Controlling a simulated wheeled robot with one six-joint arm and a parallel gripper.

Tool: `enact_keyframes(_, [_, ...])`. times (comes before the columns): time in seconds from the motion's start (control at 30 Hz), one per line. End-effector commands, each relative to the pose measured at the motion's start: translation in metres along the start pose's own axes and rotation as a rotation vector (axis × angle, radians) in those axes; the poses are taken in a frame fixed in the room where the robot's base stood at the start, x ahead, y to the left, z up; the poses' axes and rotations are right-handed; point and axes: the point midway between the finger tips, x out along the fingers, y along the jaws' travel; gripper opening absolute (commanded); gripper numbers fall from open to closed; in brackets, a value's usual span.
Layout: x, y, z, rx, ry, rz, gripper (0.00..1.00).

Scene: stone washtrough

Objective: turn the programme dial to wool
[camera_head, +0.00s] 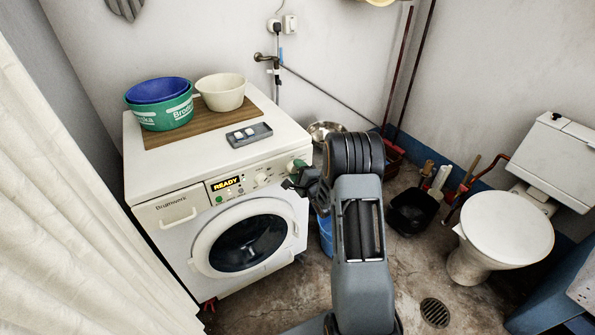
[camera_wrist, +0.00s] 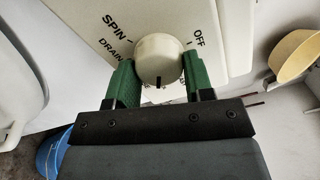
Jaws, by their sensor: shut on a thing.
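The white washing machine (camera_head: 165,215) stands against the wall, its display (camera_head: 225,184) reading READY. In the wrist view the cream round programme dial (camera_wrist: 158,55) sits on the panel, with SPIN and DRAIN printed to its left and OFF to its upper right. The dial's black mark points down in that view, towards my gripper body. Other labels below are partly or wholly hidden, and I cannot read wool. My gripper (camera_wrist: 159,66) has its green fingers on either side of the dial, shut on it. In the head view my gripper (camera_head: 294,180) is at the panel's right end.
Another knob (camera_head: 262,179) is left of my gripper. A blue bucket (camera_head: 325,236) stands right of the machine. A toilet (camera_head: 505,228) is at right.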

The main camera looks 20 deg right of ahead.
Motion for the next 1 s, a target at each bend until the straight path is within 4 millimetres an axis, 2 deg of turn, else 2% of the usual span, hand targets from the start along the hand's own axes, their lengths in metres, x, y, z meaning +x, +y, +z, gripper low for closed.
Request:
enact_keyframes(0.23, [0.000,-0.001,-0.001,-0.001,0.002,-0.002,0.24])
enact_keyframes(0.27, [0.000,-0.001,-0.001,-0.001,0.002,-0.002,0.49])
enact_keyframes(0.53, [0.000,0.000,0.000,-0.001,0.001,-0.001,0.73])
enact_keyframes(0.83, [-0.004,0.000,-0.001,-0.001,0.001,0.000,0.73])
enact_keyframes(1.0, [-0.026,-0.001,-0.001,-0.001,0.003,0.000,0.73])
